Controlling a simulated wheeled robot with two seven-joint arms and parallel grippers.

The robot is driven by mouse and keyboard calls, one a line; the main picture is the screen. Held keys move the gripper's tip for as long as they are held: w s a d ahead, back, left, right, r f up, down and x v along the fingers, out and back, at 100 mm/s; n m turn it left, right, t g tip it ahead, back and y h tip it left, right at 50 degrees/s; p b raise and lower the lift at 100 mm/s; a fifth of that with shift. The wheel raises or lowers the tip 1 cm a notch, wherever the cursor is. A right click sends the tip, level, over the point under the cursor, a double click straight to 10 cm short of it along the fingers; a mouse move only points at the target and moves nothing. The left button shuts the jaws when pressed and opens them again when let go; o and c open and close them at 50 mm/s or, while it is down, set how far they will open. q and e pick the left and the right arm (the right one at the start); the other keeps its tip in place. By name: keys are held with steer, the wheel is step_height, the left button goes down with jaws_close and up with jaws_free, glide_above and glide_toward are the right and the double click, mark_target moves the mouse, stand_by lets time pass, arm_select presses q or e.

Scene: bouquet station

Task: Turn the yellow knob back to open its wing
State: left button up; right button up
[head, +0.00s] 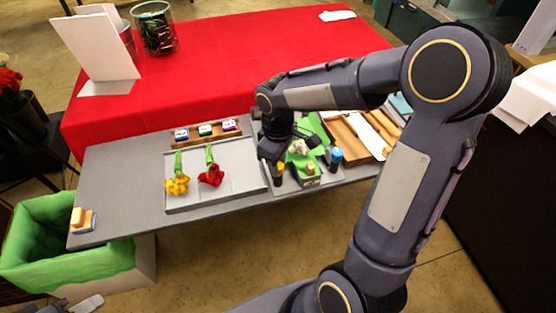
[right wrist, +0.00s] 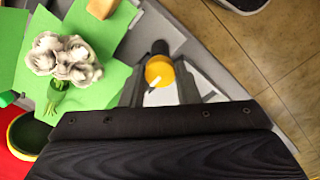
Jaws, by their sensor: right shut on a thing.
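The yellow knob (right wrist: 159,70) has a white mark on its face and sits between the two fingers of my right gripper (right wrist: 160,88), which is shut on it. In the head view the knob (head: 280,167) is partly hidden by my right gripper (head: 273,160). Beside it lies green wrapping (head: 311,132) in several flat panels, also in the right wrist view (right wrist: 85,85). A bunch of white flowers (right wrist: 65,58) lies on the wrapping. Which panel is the yellow knob's wing, I cannot tell. A grey part at the lower left edge may be my left gripper (head: 80,304).
A blue knob (head: 336,155) stands right of the wrapping. A grey tray (head: 236,182) holds a yellow and a red flower. A wooden tray (head: 352,137) lies at the right. A green-lined bin (head: 65,262) stands at the lower left. My right arm covers much of the right side.

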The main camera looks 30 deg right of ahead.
steer(key=o, duration=1)
steer(key=shift+c, duration=0.2)
step_height(320, 180, up, 8)
steer(key=shift+f, duration=0.1)
steer(key=s+a+m+t+y, duration=0.2)
steer(key=s+m, duration=0.2)
steer(key=s, duration=0.4)
steer(key=s+a+m+t+y, duration=0.1)
steer(key=s+a+m+t, duration=0.1)
steer(key=s, duration=0.7)
steer(key=shift+r+m+t+y, duration=0.4)
steer(key=shift+m+t, duration=0.4)
steer(key=shift+m, duration=0.3)
